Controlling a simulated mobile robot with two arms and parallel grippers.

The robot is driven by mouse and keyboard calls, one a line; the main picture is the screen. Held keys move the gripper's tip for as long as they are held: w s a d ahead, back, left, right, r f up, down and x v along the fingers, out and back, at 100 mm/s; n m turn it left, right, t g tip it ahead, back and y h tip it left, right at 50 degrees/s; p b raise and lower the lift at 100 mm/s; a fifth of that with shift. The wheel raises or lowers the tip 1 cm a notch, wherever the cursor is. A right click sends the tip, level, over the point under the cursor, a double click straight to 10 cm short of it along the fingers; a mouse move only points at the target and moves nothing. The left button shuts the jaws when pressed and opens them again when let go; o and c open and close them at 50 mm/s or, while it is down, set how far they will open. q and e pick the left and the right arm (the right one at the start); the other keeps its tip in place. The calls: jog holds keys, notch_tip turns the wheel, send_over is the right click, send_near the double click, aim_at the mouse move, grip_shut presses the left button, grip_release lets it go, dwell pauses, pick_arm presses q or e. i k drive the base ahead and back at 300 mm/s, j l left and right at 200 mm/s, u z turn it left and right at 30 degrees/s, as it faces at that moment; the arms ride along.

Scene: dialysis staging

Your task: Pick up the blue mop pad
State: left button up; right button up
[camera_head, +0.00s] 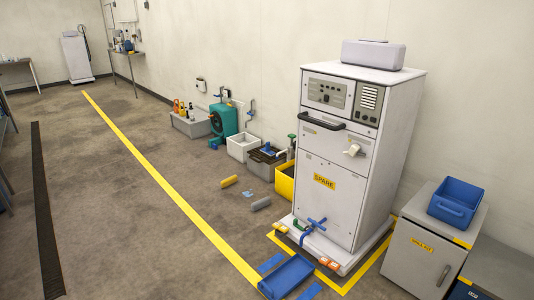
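No single thing is clearly the blue mop pad. Candidates are a flat dark blue piece (271,263) on the floor left of a blue tray (286,277), and a similar flat blue strip (311,291) to its right. A smaller light blue flat piece (248,194) lies farther back, between a yellow roll-like piece (229,181) and a grey one (261,203). Neither of my grippers is in view.
A tall white machine (324,190) marked SPARE stands on a low base inside yellow floor tape. A grey cabinet (418,262) with a blue bin (455,202) is at right. Crates and a teal reel (223,121) line the wall. The floor left of the long yellow line (160,180) is mostly clear.

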aim_at(266, 150)
jog(key=i+j+u, duration=0.75)
jog(key=i+u, duration=0.2)
jog(key=i, duration=0.4)
jog(key=i+u, duration=0.35)
jog(key=i, duration=0.5)
jog(key=i+z, duration=0.1)
jog(key=i, duration=0.5)
jog(key=i+z, duration=0.15)
jog(key=i, duration=0.5)
jog(key=i+j+z, duration=0.1)
jog(key=i, duration=0.5)
jog(key=i+j+z, duration=0.15)
jog(key=i, duration=0.45)
jog(key=i+l+z, duration=0.35)
jog(key=i, duration=0.5)
jog(key=i+j+z, duration=0.1)
jog(key=i+z, duration=0.2)
jog(key=i, duration=0.55)
jog(key=i+j+z, duration=0.15)
jog(key=i+z, duration=0.2)
jog(key=i, duration=0.5)
jog(key=i+z, duration=0.3)
jog(key=i, duration=0.15)
jog(key=i+j+z, duration=0.1)
jog(key=i+z, duration=0.2)
jog(key=i, duration=0.15)
jog(key=i+j+z, duration=0.15)
jog(key=i+z, duration=0.15)
jog(key=i, duration=0.1)
